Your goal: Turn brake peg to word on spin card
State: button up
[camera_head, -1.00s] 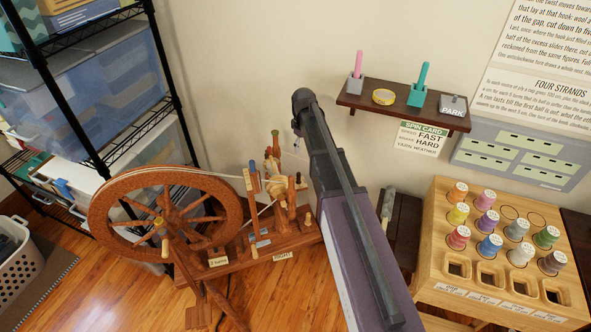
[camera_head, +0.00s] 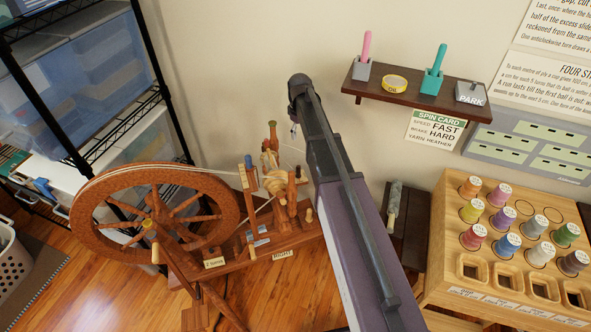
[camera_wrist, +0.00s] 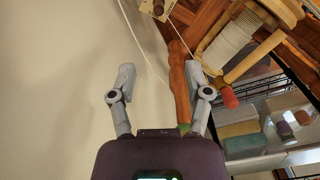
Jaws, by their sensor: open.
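The spinning wheel (camera_head: 235,205) stands on the floor at left, with a large spoked drive wheel and several pegs. The spin card (camera_head: 435,130) hangs below the wall shelf and reads speed FAST, brake HARD, yarn HEATHER. A green-topped wooden post (camera_head: 272,133) rises near the bobbin (camera_head: 275,182); I cannot tell which peg is the brake peg. In the wrist view my gripper (camera_wrist: 160,78) is open, with a wooden post (camera_wrist: 180,85) showing between its fingers, nearer the right finger. Contact cannot be told. A red-tipped peg (camera_wrist: 229,97) lies to its right. In the head view my arm hides the gripper.
A wall shelf (camera_head: 407,86) holds a pink peg, a yellow OIL tin, a teal holder and a PARK block. A wooden spool rack (camera_head: 440,240) stands at right. A black wire shelf with bins (camera_head: 70,90) is at left. Open floor lies in front.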

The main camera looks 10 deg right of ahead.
jog(key=b, duration=0.5)
send_over(299, 166)
jog(key=shift+s+a+f, duration=0.1)
jog(key=shift+f, duration=2.65)
jog(key=shift+f, duration=0.1)
notch_tip(299, 166, down, 14)
jog(key=b, duration=1.3)
jog(key=shift+r+b, duration=0.25)
jog(key=shift+b, duration=0.15)
grip_shut()
